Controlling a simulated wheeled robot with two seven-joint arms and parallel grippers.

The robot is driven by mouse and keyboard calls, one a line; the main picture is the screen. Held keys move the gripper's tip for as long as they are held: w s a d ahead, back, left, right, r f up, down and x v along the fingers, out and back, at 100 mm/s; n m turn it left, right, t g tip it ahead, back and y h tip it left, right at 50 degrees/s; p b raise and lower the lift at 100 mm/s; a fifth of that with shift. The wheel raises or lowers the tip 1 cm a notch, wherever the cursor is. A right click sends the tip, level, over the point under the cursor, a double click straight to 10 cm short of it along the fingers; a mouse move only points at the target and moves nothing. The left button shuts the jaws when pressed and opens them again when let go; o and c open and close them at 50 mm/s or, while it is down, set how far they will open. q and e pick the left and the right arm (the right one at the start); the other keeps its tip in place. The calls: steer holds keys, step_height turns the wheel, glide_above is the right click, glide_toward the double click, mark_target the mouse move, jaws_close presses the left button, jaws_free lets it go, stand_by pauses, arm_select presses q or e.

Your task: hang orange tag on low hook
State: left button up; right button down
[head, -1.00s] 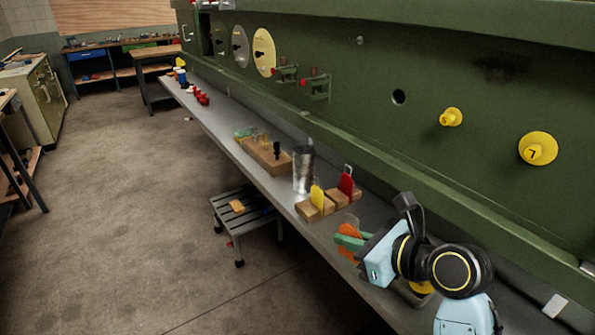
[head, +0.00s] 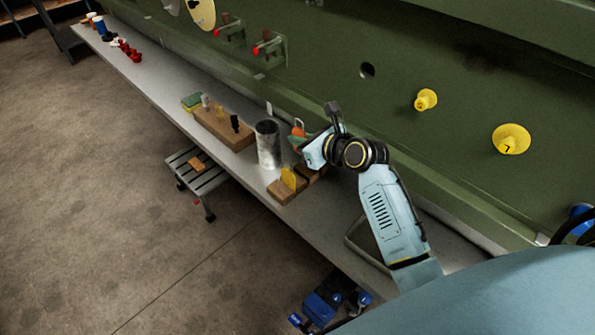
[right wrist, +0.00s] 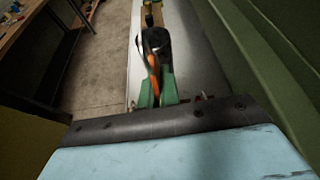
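My right gripper (head: 300,144) is over the shelf, just right of the metal can. Its green fingers (right wrist: 157,92) are closed on the orange tag (right wrist: 154,72), which stands up between them. A bit of the orange tag (head: 298,131) also shows in the head view. Two brackets with red-tipped pegs, a left one (head: 229,28) and a right one (head: 270,47), stick out of the green panel, up and left of the gripper. I cannot tell which part is the low hook. My left gripper is not in view.
The metal can (head: 268,145) stands close beside the gripper. A yellow tag (head: 288,178) stands in a wooden block (head: 280,194); another wooden block (head: 222,128) holds small items. Yellow cones (head: 511,139) stick out of the panel (head: 450,60). Red items (head: 130,50) stand farther along the shelf.

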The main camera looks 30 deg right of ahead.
steer(key=shift+s, duration=0.2)
step_height(320, 180, down, 9)
steer(key=shift+r+b, duration=0.2)
steer(key=shift+b, duration=0.5)
steer(key=shift+f, duration=0.5)
